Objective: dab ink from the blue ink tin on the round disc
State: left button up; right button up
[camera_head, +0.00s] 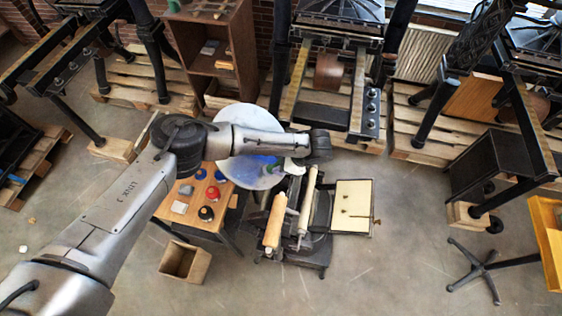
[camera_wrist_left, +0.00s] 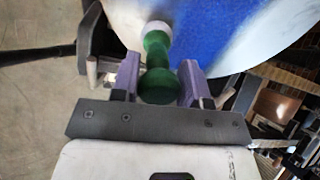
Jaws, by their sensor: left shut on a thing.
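The round disc (camera_head: 238,116) is pale and tilted, with a blue ink patch on its lower part. In the left wrist view the disc (camera_wrist_left: 228,30) fills the top, with a broad blue smear. My left gripper (camera_wrist_left: 160,82) is shut on the green handle of a dabber (camera_wrist_left: 157,62). The dabber's pale end points at the disc beside the blue smear; I cannot tell whether it touches. In the head view my left gripper (camera_head: 280,166) is over the disc's lower right, partly hidden by my wrist. Small blue tins (camera_head: 186,190) stand on the wooden table. My right gripper is out of view.
A press with rollers (camera_head: 275,222) stands below the disc. An empty wooden box (camera_head: 185,261) is on the floor. Larger presses stand behind.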

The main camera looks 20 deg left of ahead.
pick_arm(q)
jog(key=shift+a+f, duration=0.25)
jog(key=shift+f, duration=0.1)
dwell(0.5)
jog(key=shift+r, duration=0.1)
jog(key=p+v, duration=0.2)
jog(key=v, duration=0.1)
jog(key=shift+d+r+p, duration=0.1)
jog(key=shift+r+p, duration=0.15)
jog(key=shift+p, duration=0.15)
jog(key=shift+p+v, duration=0.7)
jog(key=shift+v, duration=0.5)
jog(key=shift+w+f, duration=0.1)
